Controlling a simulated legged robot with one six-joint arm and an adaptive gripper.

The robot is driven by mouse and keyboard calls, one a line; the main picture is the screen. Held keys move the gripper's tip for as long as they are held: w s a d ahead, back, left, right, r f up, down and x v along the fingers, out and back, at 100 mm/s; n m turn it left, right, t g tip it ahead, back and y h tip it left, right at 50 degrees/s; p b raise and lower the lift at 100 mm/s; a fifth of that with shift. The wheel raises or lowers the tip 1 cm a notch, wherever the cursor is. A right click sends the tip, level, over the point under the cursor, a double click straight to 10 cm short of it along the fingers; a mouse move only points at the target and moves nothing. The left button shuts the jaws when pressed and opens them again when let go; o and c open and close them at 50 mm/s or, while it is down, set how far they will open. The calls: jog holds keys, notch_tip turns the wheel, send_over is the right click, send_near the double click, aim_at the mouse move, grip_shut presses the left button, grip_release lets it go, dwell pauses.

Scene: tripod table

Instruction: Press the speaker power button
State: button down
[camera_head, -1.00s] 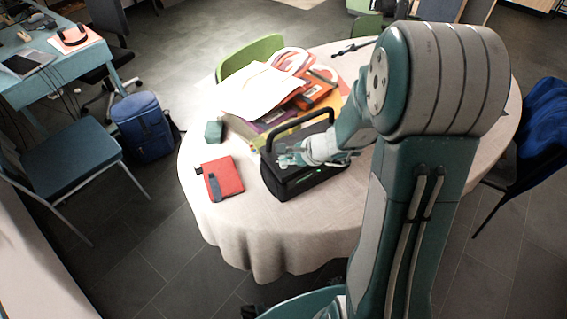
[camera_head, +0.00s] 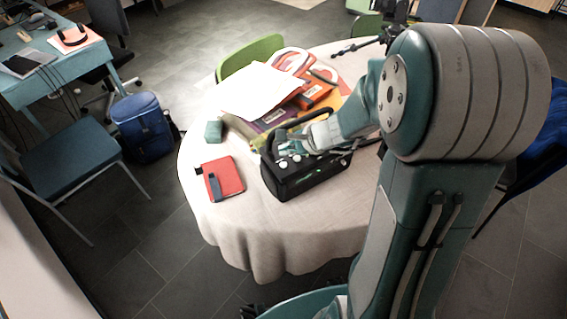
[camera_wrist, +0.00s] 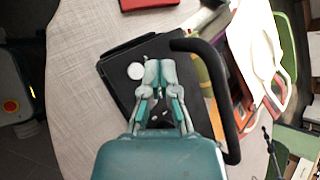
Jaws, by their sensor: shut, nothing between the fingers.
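The speaker (camera_head: 310,180) is a black box with a carry handle, standing on the round table; it also shows in the wrist view (camera_wrist: 120,82). Its black handle (camera_wrist: 228,110) runs along the right of my gripper in the wrist view. A white round knob or button (camera_wrist: 136,71) sits on the speaker's top, left of my fingertips. I cannot tell which control is the power button. My gripper (camera_wrist: 160,66) is shut and empty, its fingertips over the speaker's top; contact is unclear. In the head view, my gripper (camera_head: 284,152) is beside light round controls.
A red notebook (camera_head: 223,179) and a small green box (camera_head: 213,131) lie left of the speaker on the table (camera_head: 240,235). Papers (camera_head: 262,90) and colourful folders lie behind it. The cloth in front is clear.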

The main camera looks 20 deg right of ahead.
jog(key=shift+r, duration=1.25)
jog(key=shift+s+r, duration=0.1)
jog(key=s+a+r+n+g+h, duration=0.2)
jog(key=s+a+r+n, duration=0.2)
jog(key=s+r+n, duration=0.4)
jog(key=s+d+r+n+h, duration=0.1)
jog(key=s+r+n+h, duration=0.1)
jog(key=s+n, duration=0.2)
jog(key=s+d+r+n+t+h, duration=0.1)
jog(key=s+d+r+n+h, duration=0.1)
jog(key=s+n, duration=0.3)
jog(key=s, duration=0.3)
jog(key=shift+s+d+r+h, duration=0.25)
jog(key=shift+r+h, duration=0.05)
jog(key=shift+h, duration=0.1)
